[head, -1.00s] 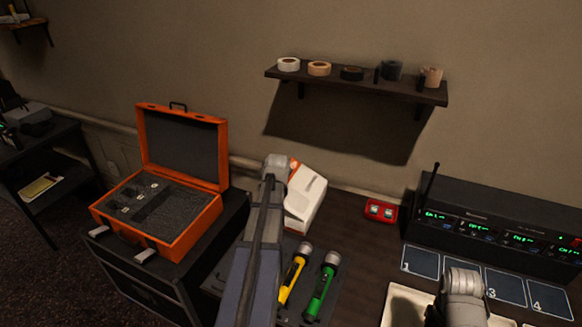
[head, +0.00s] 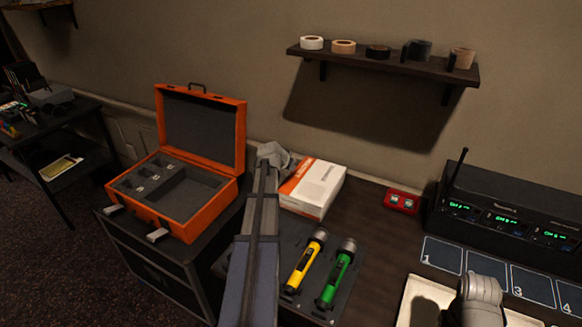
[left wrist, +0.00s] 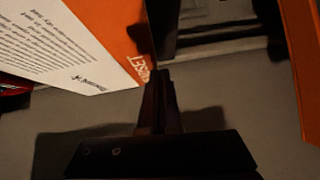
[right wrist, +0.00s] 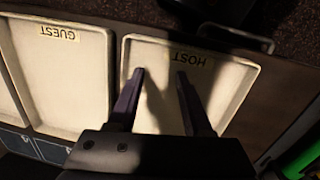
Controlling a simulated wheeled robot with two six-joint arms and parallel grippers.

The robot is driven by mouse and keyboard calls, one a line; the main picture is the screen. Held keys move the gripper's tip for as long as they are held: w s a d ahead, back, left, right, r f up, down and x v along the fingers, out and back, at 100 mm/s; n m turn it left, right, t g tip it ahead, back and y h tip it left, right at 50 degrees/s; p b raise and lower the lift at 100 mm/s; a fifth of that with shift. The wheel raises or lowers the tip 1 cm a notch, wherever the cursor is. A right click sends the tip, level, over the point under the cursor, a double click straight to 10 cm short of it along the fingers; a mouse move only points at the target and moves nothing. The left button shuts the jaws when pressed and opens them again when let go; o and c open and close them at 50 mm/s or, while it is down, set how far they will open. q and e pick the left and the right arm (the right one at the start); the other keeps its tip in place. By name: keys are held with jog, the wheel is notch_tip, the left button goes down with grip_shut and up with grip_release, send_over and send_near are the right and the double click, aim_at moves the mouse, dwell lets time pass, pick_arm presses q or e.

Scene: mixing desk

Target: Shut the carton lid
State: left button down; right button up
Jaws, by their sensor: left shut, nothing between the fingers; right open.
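The white and orange carton (head: 318,186) stands on the desk behind the two torches. Its white top lies flat and looks shut in the head view. Part of its left side is hidden by my left arm. In the left wrist view, the carton's printed white face and orange band (left wrist: 113,40) fill the upper left. My left gripper (left wrist: 160,76) is shut and empty, just right of the carton's orange edge; I cannot tell whether it touches. My right gripper (right wrist: 160,76) is open and empty over the tray labelled HOST (right wrist: 232,95).
An open orange case (head: 215,207) with foam stands on a black cabinet left of my left arm. Yellow (head: 305,262) and green (head: 337,273) torches lie in front of the carton. A red item (head: 401,202) and black radio unit (head: 500,215) are to the right.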

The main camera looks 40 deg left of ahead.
pick_arm(q)
jog(key=shift+d+f, duration=0.1)
dwell(0.4)
jog(key=shift+w+d, duration=0.15)
jog(key=shift+d, duration=0.6)
jog(key=shift+w+r+p, duration=0.1)
jog(key=shift+r+p, duration=0.65)
pick_arm(e)
jog(key=shift+s+a+r, duration=0.1)
jog(key=shift+a+r, duration=0.1)
jog(key=shift+r, duration=0.55)
pick_arm(q)
notch_tip(320, 180, up, 4)
jog(key=p, duration=0.3)
jog(key=shift+f, duration=0.25)
pick_arm(e)
jog(key=r, duration=0.2)
jog(key=a+r, duration=0.1)
jog(key=shift+s+r, duration=0.2)
jog(key=shift+s, duration=0.15)
pick_arm(q)
jog(key=p+v, duration=0.6)
jog(key=v, duration=0.3)
jog(key=shift+s+a, duration=0.35)
jog(key=shift+s, duration=0.2)
pick_arm(e)
notch_tip(320, 180, up, 6)
pick_arm(q)
jog(key=shift+f, duration=0.1)
